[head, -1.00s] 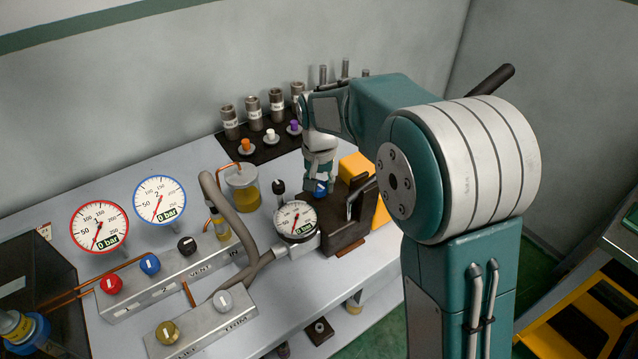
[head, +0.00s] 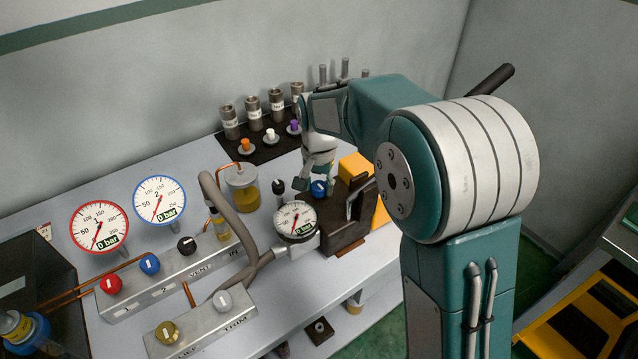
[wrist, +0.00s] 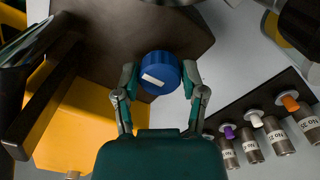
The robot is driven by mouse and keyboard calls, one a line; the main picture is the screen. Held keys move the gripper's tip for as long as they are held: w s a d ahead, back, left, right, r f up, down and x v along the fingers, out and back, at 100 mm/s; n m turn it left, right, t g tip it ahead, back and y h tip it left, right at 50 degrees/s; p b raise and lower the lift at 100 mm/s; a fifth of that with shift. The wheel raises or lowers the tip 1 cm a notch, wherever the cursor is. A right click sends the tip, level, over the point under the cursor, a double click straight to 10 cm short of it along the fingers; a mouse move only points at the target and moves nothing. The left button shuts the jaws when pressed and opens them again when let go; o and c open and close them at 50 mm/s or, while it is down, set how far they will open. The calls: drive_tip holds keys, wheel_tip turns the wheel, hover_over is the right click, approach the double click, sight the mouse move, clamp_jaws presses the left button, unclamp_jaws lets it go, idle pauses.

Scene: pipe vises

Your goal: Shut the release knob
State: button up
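A blue knob (head: 319,188) with a white mark stands on the dark vise block (head: 345,233); I take it for the release knob, though no label on it is readable. In the wrist view the blue knob (wrist: 160,72) lies between my fingertips, its white mark slanting slightly down to the right. My gripper (head: 314,181) is at the knob with its fingers spread. In the wrist view my gripper (wrist: 158,78) has one finger on each side of the knob, with narrow gaps visible.
A round gauge (head: 295,220) and a small black-topped knob (head: 278,186) stand just left of the vise. A yellow block (head: 357,167) is close on its right. Fittings on a dark mat (head: 262,152) lie behind. A valve panel (head: 180,285) is at front left.

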sight(317, 185)
drive_tip(key=shift+o, duration=0.9)
drive_tip(key=shift+a, duration=0.15)
drive_tip(key=shift+r, duration=0.1)
wheel_tip(317, 185, up, 12)
drive_tip(key=shift+w, duration=0.15)
